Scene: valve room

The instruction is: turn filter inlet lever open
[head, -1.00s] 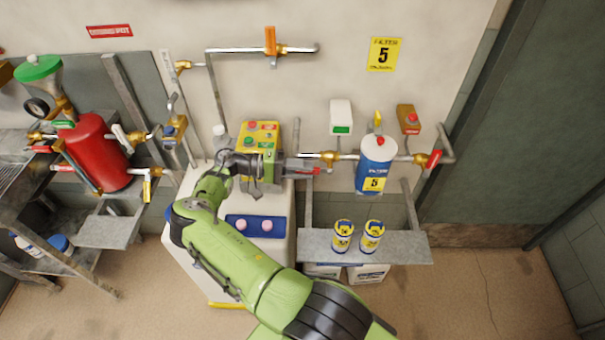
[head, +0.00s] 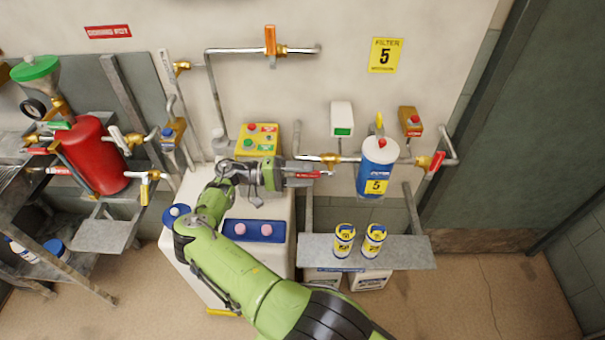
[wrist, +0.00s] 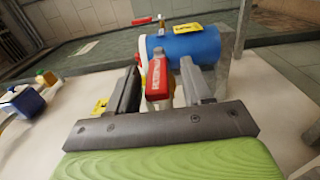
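The filter inlet lever (head: 310,174) has a red handle and sits just left of and below the brass valve (head: 331,159) on the pipe into the blue filter canister (head: 377,165). My gripper (head: 300,175) is at the handle, pointing right. In the wrist view, the red handle (wrist: 158,78) stands between the two fingers of my gripper (wrist: 162,84). A narrow gap seems to show on each side of it, so the fingers look open around it. The canister (wrist: 185,46) lies beyond in that view. My gripper partly hides the handle in the head view.
A yellow button box (head: 258,140) is behind my wrist. A second red-handled valve (head: 436,161) is right of the canister. Two small canisters (head: 344,240) stand on a grey shelf (head: 400,250) below. A red tank (head: 92,153) with valves is at left.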

